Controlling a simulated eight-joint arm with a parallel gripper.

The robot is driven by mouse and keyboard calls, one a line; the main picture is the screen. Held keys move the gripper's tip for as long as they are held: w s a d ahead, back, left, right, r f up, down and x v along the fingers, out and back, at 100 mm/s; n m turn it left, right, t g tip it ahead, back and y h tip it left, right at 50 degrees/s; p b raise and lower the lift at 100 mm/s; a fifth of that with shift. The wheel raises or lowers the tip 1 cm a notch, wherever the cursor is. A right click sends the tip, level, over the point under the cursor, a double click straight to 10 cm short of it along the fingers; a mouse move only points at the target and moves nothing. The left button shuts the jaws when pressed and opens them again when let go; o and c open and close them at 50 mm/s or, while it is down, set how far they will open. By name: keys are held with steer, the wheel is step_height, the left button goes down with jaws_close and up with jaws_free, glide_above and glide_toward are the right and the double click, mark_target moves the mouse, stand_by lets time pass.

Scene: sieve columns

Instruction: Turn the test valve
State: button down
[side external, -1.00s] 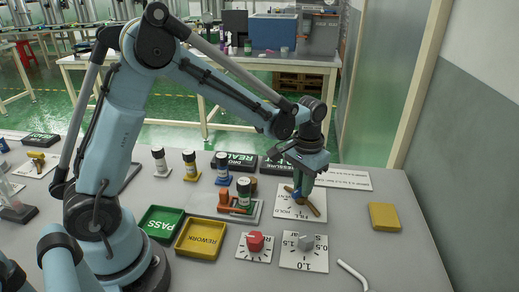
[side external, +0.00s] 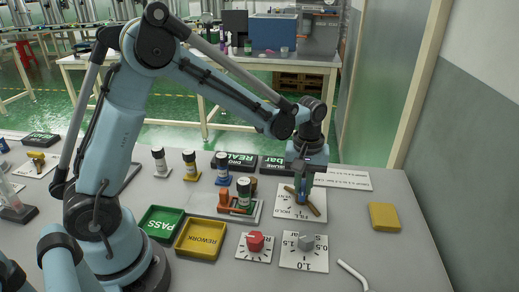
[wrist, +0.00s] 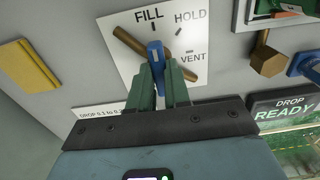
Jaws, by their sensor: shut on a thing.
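The test valve has a blue handle (wrist: 156,54) and a brass body (wrist: 129,40) on a white plate (wrist: 196,42) marked FILL, HOLD and VENT. In the wrist view the handle's visible end lies just below the FILL label. My gripper (wrist: 166,70) is shut on the blue handle, with its green fingers on either side of it. In the side external view, my gripper (side external: 302,192) points down over the valve plate (side external: 285,207), and the brass body (side external: 315,209) shows beside it. The fingers hide much of the handle.
A red knob (side external: 255,241) and a grey knob (side external: 306,242) sit on plates in front. A yellow block (side external: 384,216) lies to the right. Green (side external: 160,223) and yellow (side external: 201,239) trays and several bottles stand left. Black display boxes (side external: 277,165) are behind the valve.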

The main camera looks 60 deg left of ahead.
mark_target(303, 187)
stand_by(0.5)
steer(key=c, duration=1.1)
jaws_free()
step_height(303, 187, up, 12)
steer(key=shift+r, duration=0.1)
steer(key=s+m+t, duration=0.2)
steer(key=s+m, duration=0.1)
steer(key=s, duration=0.1)
steer(key=s+a+f+m+t, duration=0.1)
steer(key=s+m+t, duration=0.1)
steer(key=s, duration=0.3)
steer(key=s+a+m+t, duration=0.1)
steer(key=s+m+t, duration=0.2)
steer(key=s, duration=0.1)
steer(key=shift+s+f+m, duration=0.25)
steer(key=shift+f+m, duration=0.15)
